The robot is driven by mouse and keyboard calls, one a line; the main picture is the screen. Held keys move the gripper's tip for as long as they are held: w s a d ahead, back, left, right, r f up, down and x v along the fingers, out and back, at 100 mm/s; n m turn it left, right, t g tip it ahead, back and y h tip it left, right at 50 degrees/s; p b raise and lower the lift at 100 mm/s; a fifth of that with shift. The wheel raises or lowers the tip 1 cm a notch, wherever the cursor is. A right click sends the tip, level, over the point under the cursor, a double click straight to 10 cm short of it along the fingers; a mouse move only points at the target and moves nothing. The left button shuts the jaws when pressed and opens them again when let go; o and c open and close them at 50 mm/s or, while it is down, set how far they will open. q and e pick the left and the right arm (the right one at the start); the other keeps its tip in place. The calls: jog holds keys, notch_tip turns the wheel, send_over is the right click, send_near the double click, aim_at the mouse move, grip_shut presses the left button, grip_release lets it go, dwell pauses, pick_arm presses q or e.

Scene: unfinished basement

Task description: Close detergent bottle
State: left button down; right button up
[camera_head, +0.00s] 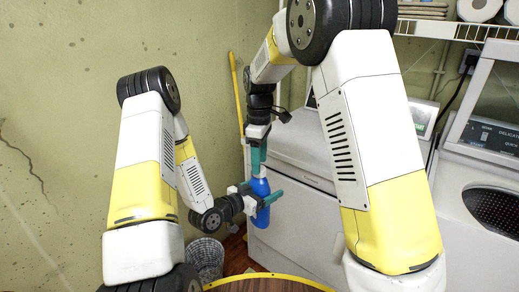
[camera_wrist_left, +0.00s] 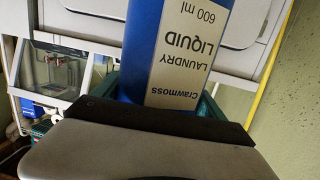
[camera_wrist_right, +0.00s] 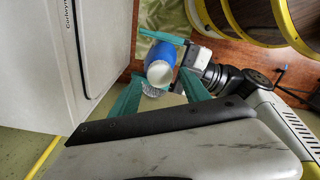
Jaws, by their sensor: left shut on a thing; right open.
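The blue detergent bottle (camera_head: 261,205) is upright in the head view. Its label reading "Laundry Liquid" (camera_wrist_left: 190,50) fills the middle of the left wrist view. My left gripper (camera_head: 262,194) is shut around the bottle's body. A white cap (camera_wrist_right: 159,73) shows at the bottle's top in the right wrist view; whether it is fully closed I cannot tell. My right gripper (camera_head: 258,158) points down just above the cap. Its teal fingers (camera_wrist_right: 160,93) are open and spread, with the cap showing between and beyond them.
A white washing machine (camera_head: 302,218) stands right behind the bottle. A wicker basket (camera_head: 205,258) stands on the floor at the lower left. A yellow pole (camera_head: 236,90) leans on the green wall.

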aim_at(261, 188)
jog(key=shift+f, duration=1.35)
jog(key=shift+c, duration=0.4)
grip_shut()
jog(key=m, duration=0.6)
jog(key=shift+m, duration=0.4)
jog(key=m, duration=0.4)
jog(key=shift+m, duration=0.3)
jog(key=m, duration=0.3)
jog(key=shift+o, duration=1.2)
grip_release()
